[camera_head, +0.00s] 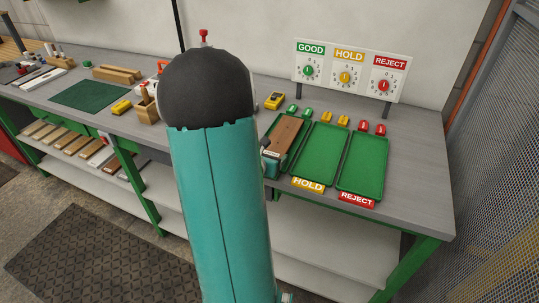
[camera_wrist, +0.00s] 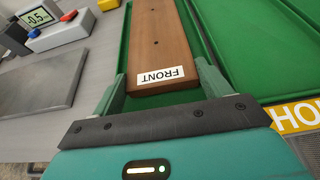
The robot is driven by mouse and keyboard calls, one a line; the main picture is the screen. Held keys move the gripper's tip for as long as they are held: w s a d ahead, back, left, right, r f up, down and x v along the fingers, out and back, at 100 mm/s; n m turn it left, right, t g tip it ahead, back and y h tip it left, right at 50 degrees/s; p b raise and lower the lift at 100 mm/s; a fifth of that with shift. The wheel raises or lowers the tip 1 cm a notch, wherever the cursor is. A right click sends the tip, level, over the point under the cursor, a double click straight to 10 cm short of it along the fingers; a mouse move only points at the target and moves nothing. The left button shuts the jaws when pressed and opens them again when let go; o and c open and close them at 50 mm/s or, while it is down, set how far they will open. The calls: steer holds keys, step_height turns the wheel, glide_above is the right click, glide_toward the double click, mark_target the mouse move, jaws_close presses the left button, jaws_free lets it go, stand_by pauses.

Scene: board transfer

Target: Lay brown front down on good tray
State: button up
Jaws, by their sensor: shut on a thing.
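The brown board (camera_head: 287,132) lies lengthwise at the good tray (camera_head: 301,143), the leftmost of three green trays. In the wrist view the brown board (camera_wrist: 160,35) shows a white label reading FRONT, upside down, on its upward face at the near end. My gripper (camera_wrist: 165,78) is shut on this near end, one finger at each long side. Green tray floor shows around the board, but I cannot tell whether it touches the floor. In the head view my gripper (camera_head: 271,162) is partly hidden behind my arm, as is the good tray's front.
The hold tray (camera_head: 318,152) and reject tray (camera_head: 363,168) stand to the right, both empty. A sign with dials (camera_head: 348,72) stands behind. A yellow meter (camera_head: 275,100) and coloured clips (camera_head: 335,119) lie behind the trays. A grey plate (camera_wrist: 40,85) is at left in the wrist view.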

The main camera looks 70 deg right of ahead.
steer(key=shift+f, duration=0.2)
steer(key=o, duration=1.2)
steer(key=shift+c, duration=0.2)
steer(key=shift+f, duration=0.1)
steer(key=c, duration=1.1)
steer(key=shift+a, duration=0.1)
steer(key=a, duration=0.2)
steer(key=shift+w+a, duration=0.15)
steer(key=shift+a, duration=0.35)
